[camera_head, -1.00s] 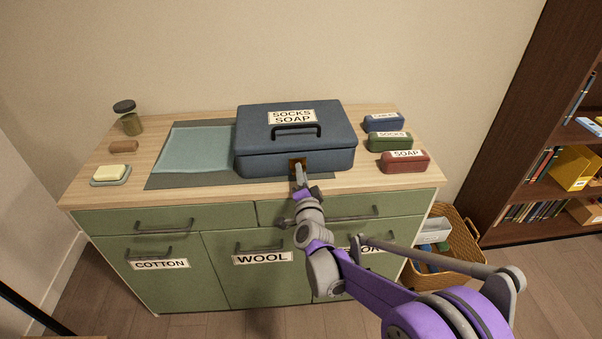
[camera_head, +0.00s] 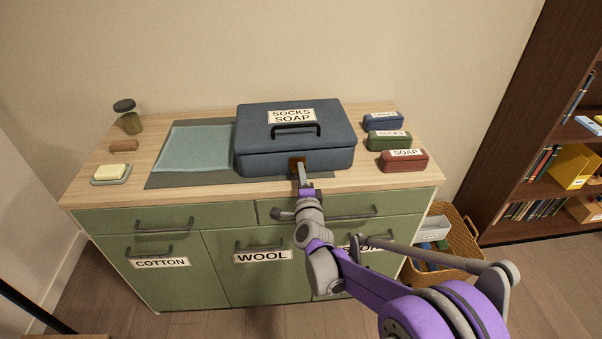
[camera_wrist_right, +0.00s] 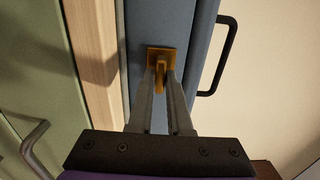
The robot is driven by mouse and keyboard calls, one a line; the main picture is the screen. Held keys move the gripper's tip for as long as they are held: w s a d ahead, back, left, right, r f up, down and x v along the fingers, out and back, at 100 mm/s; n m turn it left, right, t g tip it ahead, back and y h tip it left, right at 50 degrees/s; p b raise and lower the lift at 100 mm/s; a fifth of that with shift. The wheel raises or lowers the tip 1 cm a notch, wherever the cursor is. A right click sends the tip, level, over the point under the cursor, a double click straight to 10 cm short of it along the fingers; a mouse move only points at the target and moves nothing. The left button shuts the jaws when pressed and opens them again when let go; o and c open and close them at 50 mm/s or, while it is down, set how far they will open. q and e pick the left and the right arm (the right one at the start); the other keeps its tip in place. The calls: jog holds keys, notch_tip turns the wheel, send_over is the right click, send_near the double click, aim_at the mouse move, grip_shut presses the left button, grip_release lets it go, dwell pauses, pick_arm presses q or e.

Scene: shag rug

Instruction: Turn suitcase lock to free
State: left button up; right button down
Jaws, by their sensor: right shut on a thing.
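The blue suitcase (camera_head: 265,150) stands shut on the wooden top of the green cabinet, with a black handle and a label reading SOCKS SOAP on its lid. Its brass lock (camera_head: 294,162) is on the front face, partly hidden by my right gripper (camera_head: 300,168). In the right wrist view, the lock's square plate (camera_wrist_right: 153,55) and its brass turning piece show between the fingertips. My right gripper (camera_wrist_right: 160,80) is shut on that turning piece. My left gripper is not in view.
Blue, green and red labelled boxes (camera_head: 405,160) stand right of the suitcase. A teal cloth (camera_head: 195,149) on a grey mat, a soap dish (camera_head: 111,179), a brown roll and a jar (camera_head: 128,122) are left. A wicker basket (camera_head: 462,240) stands beside the cabinet.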

jog(key=c, duration=0.9)
grip_release()
jog(key=s, duration=1)
jog(key=shift+s+d, duration=0.2)
jog(key=shift+s, duration=0.2)
